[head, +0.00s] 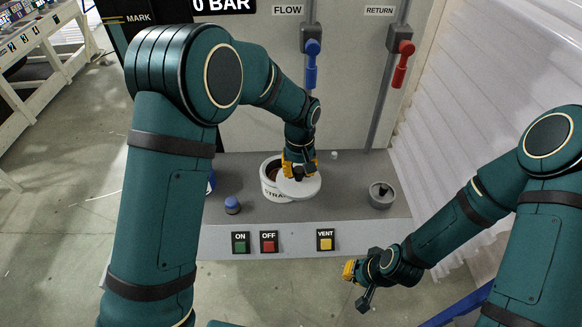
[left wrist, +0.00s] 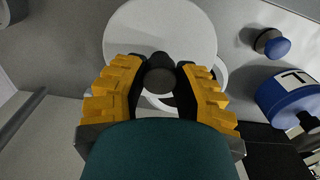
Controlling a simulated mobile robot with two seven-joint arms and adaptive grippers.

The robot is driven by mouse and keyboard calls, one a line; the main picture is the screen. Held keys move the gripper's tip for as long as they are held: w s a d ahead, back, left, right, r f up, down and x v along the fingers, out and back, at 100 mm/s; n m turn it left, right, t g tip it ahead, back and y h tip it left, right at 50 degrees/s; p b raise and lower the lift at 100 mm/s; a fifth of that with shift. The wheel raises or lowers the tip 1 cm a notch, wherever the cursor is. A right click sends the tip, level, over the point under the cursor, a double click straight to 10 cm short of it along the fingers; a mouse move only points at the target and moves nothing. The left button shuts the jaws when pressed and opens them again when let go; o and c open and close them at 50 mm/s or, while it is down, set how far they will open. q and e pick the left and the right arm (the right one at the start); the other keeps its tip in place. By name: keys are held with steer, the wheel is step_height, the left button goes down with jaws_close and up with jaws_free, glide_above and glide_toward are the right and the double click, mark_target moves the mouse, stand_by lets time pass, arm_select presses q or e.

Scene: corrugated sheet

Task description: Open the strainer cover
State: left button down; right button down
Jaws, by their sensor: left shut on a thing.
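The strainer (head: 268,187) is a white round pot with dark lettering on the grey ledge. Its cover (head: 305,187) is a pale disc, shifted to the right of the pot's mouth, so part of the brownish inside shows. My left gripper (head: 298,172) is above the cover, shut on its dark knob. In the left wrist view the yellow-padded fingers close on the knob (left wrist: 160,78) in front of the cover (left wrist: 160,30), and part of the white pot (left wrist: 221,74) shows behind. I cannot tell whether the cover still touches the rim. My right gripper (head: 358,282) is low in front of the ledge, away from the strainer.
A blue-capped knob (head: 232,205) stands left of the strainer, and a grey round pot (head: 382,195) stands right. Green, red and yellow buttons (head: 268,242) line the ledge front. Blue (head: 312,64) and red (head: 403,64) valve handles hang on the panel above.

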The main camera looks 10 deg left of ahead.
mark_target(314, 180)
arm_select(q)
steer(key=d+n, duration=0.2)
steer(key=n, duration=0.1)
steer(key=shift+d, duration=0.35)
steer(key=shift+w+d+n+p, duration=0.1)
steer(key=shift+d+n+p, duration=0.1)
steer(key=shift+d+n, duration=0.35)
steer(key=shift+w+d+n+p, duration=0.1)
steer(key=shift+d+n+p, duration=0.1)
steer(key=shift+n, duration=0.55)
steer(key=c, duration=0.6)
jaws_free()
steer(key=shift+c, duration=0.2)
step_height(314, 180, up, 12)
steer(key=shift+s, duration=0.1)
